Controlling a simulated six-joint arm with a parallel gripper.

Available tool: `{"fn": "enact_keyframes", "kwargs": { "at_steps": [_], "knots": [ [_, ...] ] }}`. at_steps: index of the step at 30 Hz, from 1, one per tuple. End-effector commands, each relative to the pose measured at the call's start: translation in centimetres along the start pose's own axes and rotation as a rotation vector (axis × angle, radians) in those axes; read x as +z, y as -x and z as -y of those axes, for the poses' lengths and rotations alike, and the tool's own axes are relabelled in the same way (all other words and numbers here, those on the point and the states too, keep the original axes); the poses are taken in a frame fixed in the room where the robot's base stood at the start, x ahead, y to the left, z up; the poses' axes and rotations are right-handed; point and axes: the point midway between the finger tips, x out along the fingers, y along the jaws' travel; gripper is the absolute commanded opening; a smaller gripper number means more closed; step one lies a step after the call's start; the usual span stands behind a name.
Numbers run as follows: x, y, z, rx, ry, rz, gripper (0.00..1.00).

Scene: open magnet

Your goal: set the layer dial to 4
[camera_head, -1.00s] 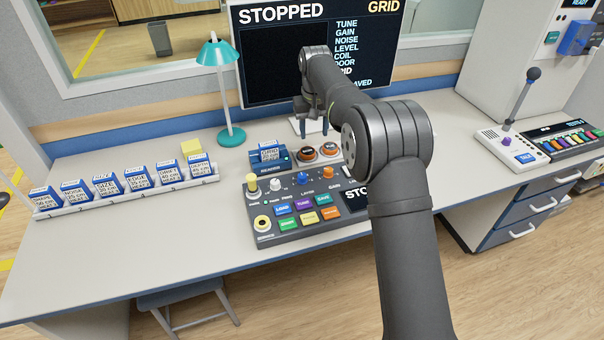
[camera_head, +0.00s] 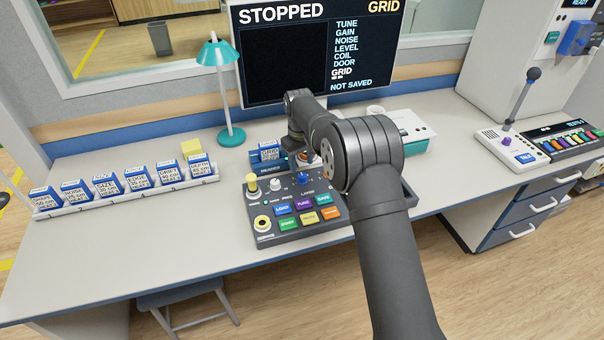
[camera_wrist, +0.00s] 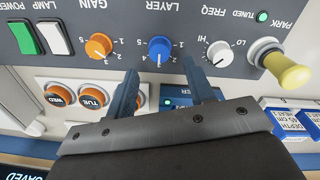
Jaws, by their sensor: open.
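The blue layer dial (camera_wrist: 160,48) stands on the grey console under the upside-down word LAYER in the wrist view, with small numbers around it. In the head view the dial (camera_head: 304,179) shows small near the console's top edge. My gripper (camera_wrist: 163,80) is open, its two blue fingers apart, with the dial between and just beyond the tips. Neither finger visibly touches it. My arm hides the console's right part in the head view.
The orange gain dial (camera_wrist: 98,46) and white frequency dial (camera_wrist: 219,53) flank the layer dial. A yellow-topped knob (camera_wrist: 288,70) stands farther right in the wrist view. Orange day buttons (camera_wrist: 92,97) sit behind the console. The screen (camera_head: 318,50) reads STOPPED, GRID, NOT SAVED.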

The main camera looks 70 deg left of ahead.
Motion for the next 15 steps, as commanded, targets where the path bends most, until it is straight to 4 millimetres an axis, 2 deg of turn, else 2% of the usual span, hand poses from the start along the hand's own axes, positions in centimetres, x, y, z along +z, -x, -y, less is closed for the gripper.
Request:
{"fn": "enact_keyframes", "kwargs": {
  "at_steps": [3, 6, 10, 15],
  "knots": [
    [0.1, -2.5, 0.0, -0.001, 0.0, 0.003, 0.49],
    [0.0, -3.9, 0.0, -0.001, 0.0, 0.002, 0.49],
    [0.0, -5.2, 0.0, 0.0, -0.001, 0.001, 0.49],
    [0.0, -5.7, 0.0, 0.0, -0.001, 0.0, 0.49]
  ]
}}
